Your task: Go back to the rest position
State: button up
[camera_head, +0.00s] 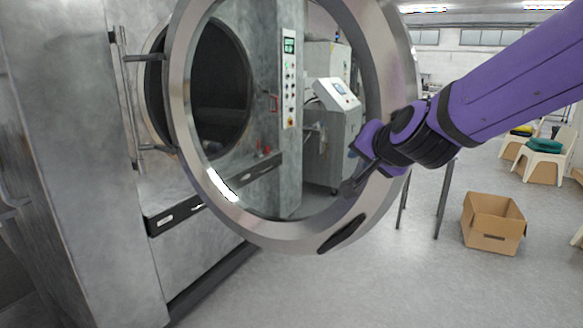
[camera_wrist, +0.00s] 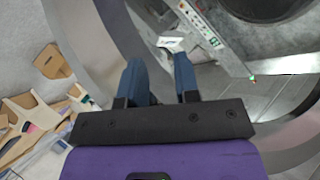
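The washer (camera_head: 75,150) stands at the left, with its round dark drum opening (camera_head: 222,85) showing. Its ring-shaped metal door (camera_head: 265,232) stands swung open toward me, and I see the washer through the ring. A dark handle (camera_head: 342,233) is on the door's lower right rim. My gripper (camera_head: 350,188) is at the right part of the door ring in the head view, above the handle. In the wrist view my gripper (camera_wrist: 160,80) has its two blue fingers apart with nothing between them. Whether it touches the door I cannot tell.
A control panel (camera_head: 289,80) with buttons is on the washer front. A grey machine (camera_head: 335,130) stands behind the door. An open cardboard box (camera_head: 492,224) lies on the floor at right, near chairs (camera_head: 543,150) with folded cloths. The floor (camera_head: 400,285) in front is clear.

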jog(key=s+d+n+g+h, duration=0.1)
jog(key=s+d+n+g, duration=0.1)
jog(key=s+d, duration=0.3)
jog(key=s+d+f+n+g+h, duration=0.1)
jog(key=s+d, duration=0.4)
jog(key=s, duration=0.7)
jog(key=s+d+n+g+h, duration=0.1)
jog(key=s+d+g, duration=0.3)
jog(key=s, duration=0.5)
jog(key=shift+d+f+n, duration=0.2)
jog(key=shift+d+n, duration=0.6)
jog(key=shift+d, duration=0.25)
jog(key=shift+w, duration=0.1)
